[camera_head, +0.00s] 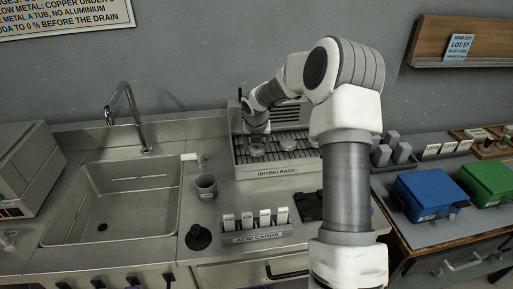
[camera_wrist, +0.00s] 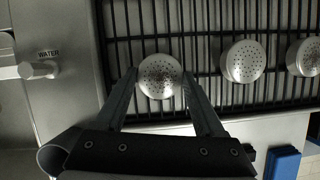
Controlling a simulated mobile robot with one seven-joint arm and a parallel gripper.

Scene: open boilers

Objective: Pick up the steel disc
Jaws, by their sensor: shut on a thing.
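The steel disc (camera_wrist: 159,75) is a round metal piece with a perforated face. In the wrist view it sits between the fingertips of my gripper (camera_wrist: 160,80), which is shut on it. Behind it are the dark bars of the drying rack (camera_head: 277,172); I cannot tell whether the disc still touches them. In the head view my gripper (camera_head: 257,143) is over the left part of the rack. Two similar perforated discs, one in the middle (camera_wrist: 243,62) and one at the right edge (camera_wrist: 305,57), are on the rack.
A sink (camera_head: 125,195) with a tap is at left. A grey cup (camera_head: 206,186) and a holder labelled acid cards (camera_head: 257,236) stand in front of the rack. Blue (camera_head: 430,193) and green (camera_head: 487,182) boxes are on the right bench. The wall is behind the rack.

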